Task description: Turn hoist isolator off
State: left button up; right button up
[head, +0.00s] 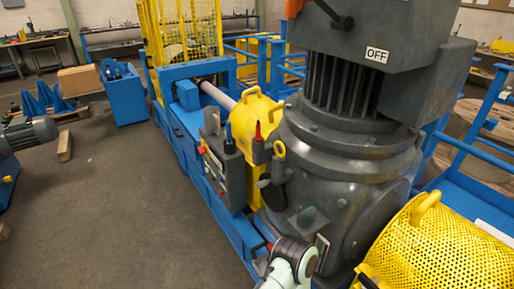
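A large dark grey box (395,75) on top of the grey motor housing carries a white label reading OFF (376,54). A black lever-like part (334,14) sticks out from its left, and an orange piece (293,8) shows beside it at the top edge. The box's top is cut off by the picture, and I cannot tell which way the lever is set. I cannot make out gripper fingers; only a pale arm part of mine shows at the bottom middle.
The grey ribbed motor and gearbox (335,155) stand on a blue frame. A yellow perforated guard (445,250) is at lower right. A grey control box (222,155) with red and blue parts stands left of the gearbox. The floor at left is mostly clear.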

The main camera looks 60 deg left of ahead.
aim_at(202, 150)
jog(key=z, duration=9.45)
jog(key=i+j+z, duration=0.15)
jog(key=z, duration=0.3)
jog(key=i+j+z, duration=0.6)
jog(key=i+j, duration=0.15)
jog(key=j, duration=0.25)
jog(key=i+j+z, duration=0.15)
jog(key=i+j, duration=0.05)
jog(key=j, duration=0.1)
